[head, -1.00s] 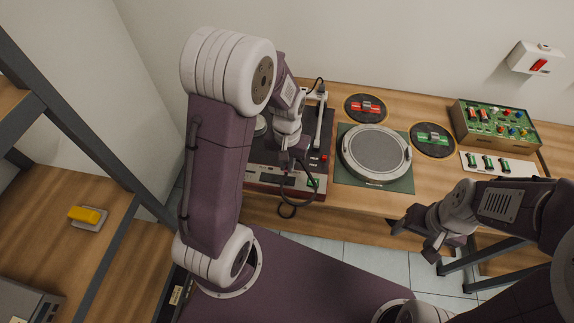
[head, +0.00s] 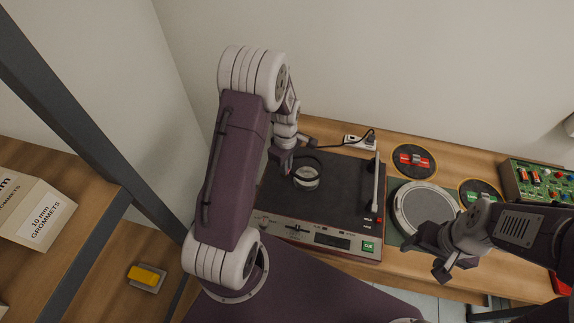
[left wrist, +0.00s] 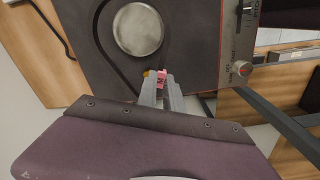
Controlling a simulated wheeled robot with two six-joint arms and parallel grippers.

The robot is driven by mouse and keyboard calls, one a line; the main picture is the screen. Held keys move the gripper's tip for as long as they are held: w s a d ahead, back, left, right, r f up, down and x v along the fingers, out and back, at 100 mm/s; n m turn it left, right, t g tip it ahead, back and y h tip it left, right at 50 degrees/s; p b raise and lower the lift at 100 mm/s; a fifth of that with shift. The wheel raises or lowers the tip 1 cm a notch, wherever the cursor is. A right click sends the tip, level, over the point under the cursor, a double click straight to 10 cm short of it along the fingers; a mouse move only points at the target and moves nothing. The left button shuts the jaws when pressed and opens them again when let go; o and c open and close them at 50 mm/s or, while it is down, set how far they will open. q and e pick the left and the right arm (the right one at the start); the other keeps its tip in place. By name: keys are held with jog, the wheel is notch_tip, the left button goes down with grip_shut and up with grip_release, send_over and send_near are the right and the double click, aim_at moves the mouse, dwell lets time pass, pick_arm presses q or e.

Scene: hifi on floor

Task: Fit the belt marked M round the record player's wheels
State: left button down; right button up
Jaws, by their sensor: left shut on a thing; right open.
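The record player (head: 335,205) has a dark top and a silver front panel. A silver wheel (head: 306,177) sits at its left; it also shows in the left wrist view (left wrist: 138,29). My left gripper (left wrist: 162,86) is shut on a pink tag marked M (left wrist: 161,80). The black belt (left wrist: 104,42) runs from there in a loop round the silver wheel's outline, apart from its rim. I cannot tell whether it lies on the deck or hangs above. A small brass-coloured part (left wrist: 147,73) shows beside the fingertips, partly hidden. My right gripper (head: 428,260) is open and empty.
A round grey platter (head: 425,207) on a green mat stands right of the player. Dark discs with red (head: 415,160) and green parts and a green circuit box (head: 535,183) lie beyond. A tonearm-like bar (head: 376,185) stands on the player's right. A shelf is at left.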

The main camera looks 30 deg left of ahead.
pick_arm(q)
jog(key=b, duration=0.4)
send_over(286, 183)
notch_tip(286, 183, down, 4)
jog(key=shift+w+f, duration=0.1)
jog(key=shift+f, duration=0.4)
jog(key=shift+r, duration=0.1)
jog(key=shift+f, duration=0.4)
dwell(0.7)
jog(key=shift+f+b, duration=0.55)
jog(key=shift+f, duration=0.15)
dwell(0.9)
jog(key=c, duration=1.4)
grip_release()
